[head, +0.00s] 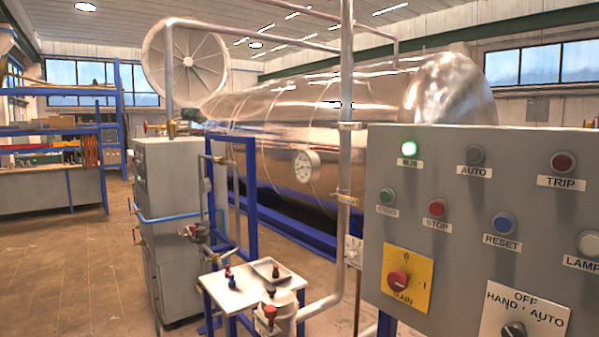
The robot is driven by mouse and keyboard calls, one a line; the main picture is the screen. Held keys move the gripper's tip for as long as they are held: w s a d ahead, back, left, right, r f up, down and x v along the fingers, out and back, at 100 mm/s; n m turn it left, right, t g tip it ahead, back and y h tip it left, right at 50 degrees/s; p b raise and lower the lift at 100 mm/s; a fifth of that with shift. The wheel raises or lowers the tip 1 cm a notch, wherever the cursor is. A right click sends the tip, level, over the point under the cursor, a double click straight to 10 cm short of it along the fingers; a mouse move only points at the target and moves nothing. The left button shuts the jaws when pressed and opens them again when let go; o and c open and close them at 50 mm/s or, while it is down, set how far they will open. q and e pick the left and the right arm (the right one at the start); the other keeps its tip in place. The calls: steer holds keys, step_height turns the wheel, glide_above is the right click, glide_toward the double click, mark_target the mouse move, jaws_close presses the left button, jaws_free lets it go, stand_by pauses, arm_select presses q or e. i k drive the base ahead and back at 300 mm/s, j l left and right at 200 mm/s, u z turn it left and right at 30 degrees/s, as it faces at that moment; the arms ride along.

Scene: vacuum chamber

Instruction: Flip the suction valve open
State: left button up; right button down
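No readable label marks a suction valve, so I cannot tell which fitting it is. A dark valve body (195,233) sits on the pipework in front of the grey cabinet. A red-topped fitting (270,312) stands on the pale pump-like body at the bottom centre, by the white table. A small brass fitting (171,130) is on the vertical pipe at the cabinet's top. Whether any of these is open or shut is too small to tell. Neither of my grippers is in view.
A grey control panel (455,160) with buttons and switches fills the right. A vertical pipe (345,100) stands before the large metal tank (270,130). A small white table (230,296) holds a tray and small knobs. The brown floor (65,265) at left is clear.

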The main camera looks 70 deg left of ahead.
mark_target(354, 201)
steer(key=u, duration=2.2)
